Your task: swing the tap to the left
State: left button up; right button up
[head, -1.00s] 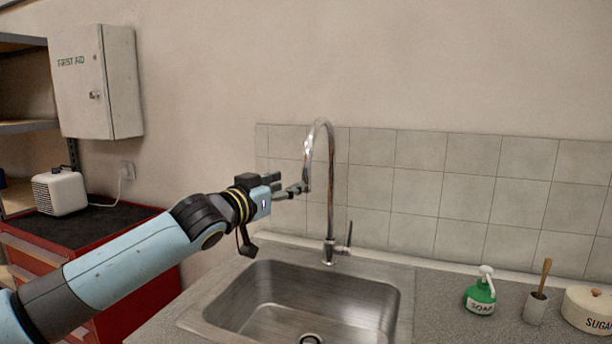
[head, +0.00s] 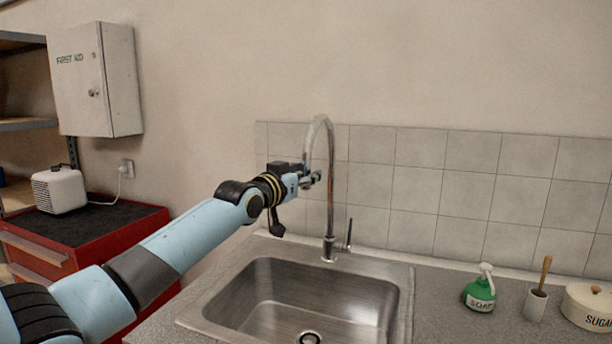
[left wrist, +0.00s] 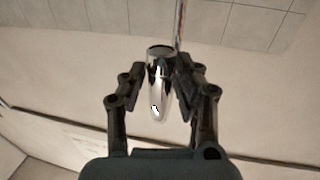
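The chrome tap (head: 330,200) stands upright behind the sink, with a tall curved neck. Its spout end hangs on the left side of the arch. My left gripper (head: 312,179) is at the spout end, reaching in from the left and partly hiding it in the head view. In the left wrist view, the shiny spout end (left wrist: 160,85) lies between the two black fingers of my left gripper (left wrist: 162,90). The fingers stand apart on both sides of it, with a narrow gap visible on the left. Firm contact cannot be told. My right gripper is not in view.
The steel sink (head: 222,322) is below. A green soap bottle (head: 480,294), a cup with a brush (head: 536,303) and a sugar tin (head: 588,306) stand on the right counter. The tap's small lever (head: 348,236) is at its base. The tiled wall (head: 420,190) is close behind.

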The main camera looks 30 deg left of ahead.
pick_arm(q)
grip_shut()
jog(key=shift+w+f, duration=0.2)
jog(key=shift+f, duration=0.1)
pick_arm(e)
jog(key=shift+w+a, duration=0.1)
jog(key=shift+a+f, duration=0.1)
